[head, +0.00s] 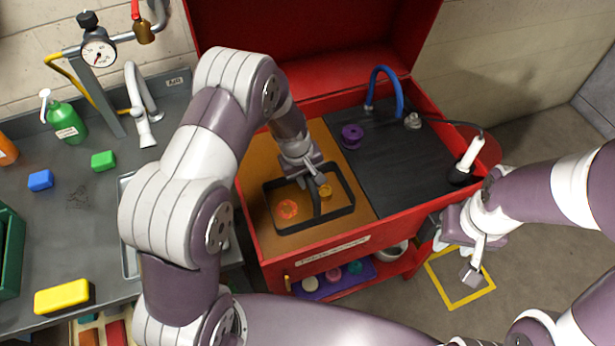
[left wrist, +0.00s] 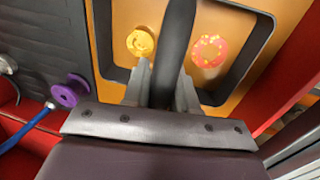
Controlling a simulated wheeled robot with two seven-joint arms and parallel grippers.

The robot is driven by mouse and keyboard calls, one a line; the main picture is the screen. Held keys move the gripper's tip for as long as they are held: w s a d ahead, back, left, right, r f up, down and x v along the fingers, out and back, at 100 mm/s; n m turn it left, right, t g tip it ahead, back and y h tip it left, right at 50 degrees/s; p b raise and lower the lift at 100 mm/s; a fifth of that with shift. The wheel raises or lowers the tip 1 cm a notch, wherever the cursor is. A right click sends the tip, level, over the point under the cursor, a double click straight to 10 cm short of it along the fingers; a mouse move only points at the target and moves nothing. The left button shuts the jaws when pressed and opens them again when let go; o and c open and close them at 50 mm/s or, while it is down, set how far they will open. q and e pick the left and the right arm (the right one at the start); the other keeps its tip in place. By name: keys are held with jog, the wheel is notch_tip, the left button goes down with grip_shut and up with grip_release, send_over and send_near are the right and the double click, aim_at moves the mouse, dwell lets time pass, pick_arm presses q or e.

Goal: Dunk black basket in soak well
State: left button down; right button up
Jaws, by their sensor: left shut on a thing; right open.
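The black basket (head: 346,207) is a rectangular frame with a central handle, over the orange-brown well (head: 258,222) on the left side of the red parts washer. My left gripper (head: 321,183) reaches down over it. In the left wrist view my left gripper (left wrist: 163,85) is shut on the basket's dark handle (left wrist: 178,45). An orange-red part (head: 288,209) and a yellow part (head: 325,191) show within the basket's outline. Whether the basket touches the well floor is unclear. My right gripper (head: 472,262) is open and empty, to the right of the washer.
A purple spool (head: 352,136) and a blue hose (head: 384,88) are on the washer's black right side. A white brush-like tool (head: 470,155) stands at its right edge. A lower shelf holds a purple tray (head: 336,282) with several parts. A grey sink counter (head: 75,205) is at left.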

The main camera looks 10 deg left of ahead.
pick_arm(q)
notch_tip(320, 180, up, 16)
jog(key=p, duration=1.2)
jog(key=shift+f, duration=0.1)
dwell(1.8)
